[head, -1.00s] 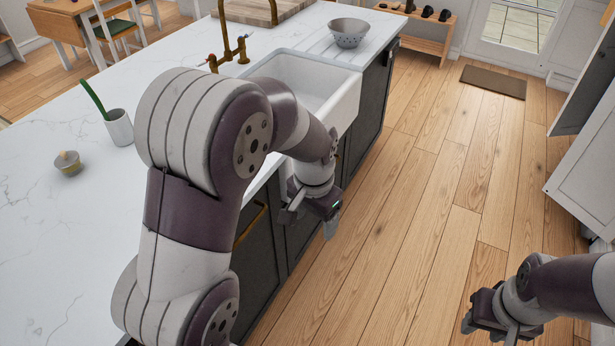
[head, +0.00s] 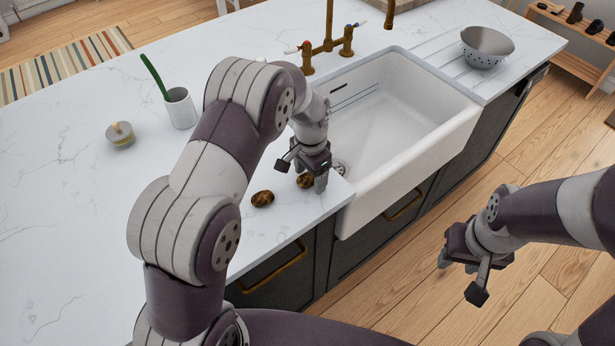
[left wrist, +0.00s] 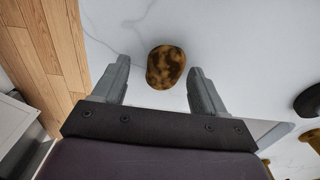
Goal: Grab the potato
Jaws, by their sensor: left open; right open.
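My right gripper (head: 457,264) is open and empty over the floor, in front of the cabinets.
The white sink (head: 455,150) is right of my left gripper, with a brass faucet (head: 328,45) behind it. A metal colander (head: 486,47) stands right of the sink.

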